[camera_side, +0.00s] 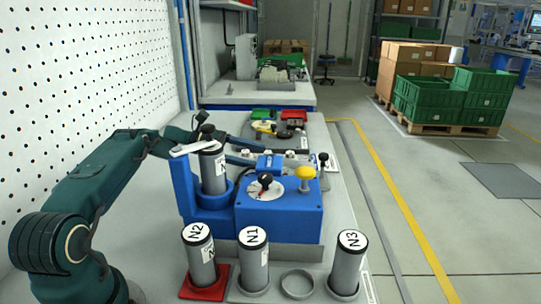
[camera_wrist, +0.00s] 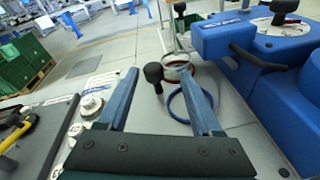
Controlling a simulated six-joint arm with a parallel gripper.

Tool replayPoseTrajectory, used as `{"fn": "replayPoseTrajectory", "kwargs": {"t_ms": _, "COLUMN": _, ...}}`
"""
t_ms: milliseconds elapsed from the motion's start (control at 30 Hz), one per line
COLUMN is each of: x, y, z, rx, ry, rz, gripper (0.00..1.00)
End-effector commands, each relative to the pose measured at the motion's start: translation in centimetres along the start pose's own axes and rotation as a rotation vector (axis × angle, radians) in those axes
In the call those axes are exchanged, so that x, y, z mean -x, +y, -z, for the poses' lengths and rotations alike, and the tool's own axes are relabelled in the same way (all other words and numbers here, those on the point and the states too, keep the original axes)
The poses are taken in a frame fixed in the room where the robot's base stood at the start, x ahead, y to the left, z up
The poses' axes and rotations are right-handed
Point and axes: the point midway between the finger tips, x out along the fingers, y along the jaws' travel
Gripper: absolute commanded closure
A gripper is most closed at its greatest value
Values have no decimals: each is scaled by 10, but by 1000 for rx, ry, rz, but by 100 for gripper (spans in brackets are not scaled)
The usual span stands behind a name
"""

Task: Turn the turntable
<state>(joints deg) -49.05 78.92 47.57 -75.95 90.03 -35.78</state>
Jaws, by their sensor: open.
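A round white disc with markings and a black knob (camera_side: 265,181) is on top of the blue housing (camera_side: 285,222); it is the most turntable-like thing in view. The disc also shows at the upper right of the wrist view (camera_wrist: 272,27). My gripper (camera_side: 258,154) is behind the housing in the side view, partly hidden by the grey cylinder. In the wrist view my gripper (camera_wrist: 160,66) is open and empty, its two blue fingers apart. A black ball-topped lever (camera_wrist: 154,73) appears between the fingers, beyond them; I cannot tell whether they touch. The disc is right of the fingers.
A labelled grey cylinder (camera_side: 213,172) stands in a blue holder left of the disc. A yellow mushroom button (camera_side: 305,173) is right of it. Cylinders N2 (camera_side: 199,262), N1 (camera_side: 253,265) and N3 (camera_side: 347,268) stand in front, with an empty round holder (camera_side: 297,283).

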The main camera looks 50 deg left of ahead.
Motion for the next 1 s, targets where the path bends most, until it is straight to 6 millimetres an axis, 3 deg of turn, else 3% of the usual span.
{"fn": "replayPoseTrajectory", "kwargs": {"t_ms": 100, "x": -2, "y": 1, "z": 8, "rx": 200, "ry": -118, "rz": -68, "gripper": 34}}
{"fn": "replayPoseTrajectory", "kwargs": {"t_ms": 233, "x": -3, "y": 3, "z": 10, "rx": 294, "ry": -179, "rz": -101, "gripper": 34}}
{"fn": "replayPoseTrajectory", "kwargs": {"t_ms": 600, "x": -43, "y": 9, "z": 3, "rx": 304, "ry": -185, "rz": -105, "gripper": 34}}
{"fn": "replayPoseTrajectory", "kwargs": {"t_ms": 967, "x": -51, "y": 10, "z": 2, "rx": 302, "ry": -183, "rz": -107, "gripper": 34}}
{"fn": "replayPoseTrajectory", "kwargs": {"t_ms": 1000, "x": -51, "y": 10, "z": 2, "rx": 302, "ry": -183, "rz": -107, "gripper": 38}}
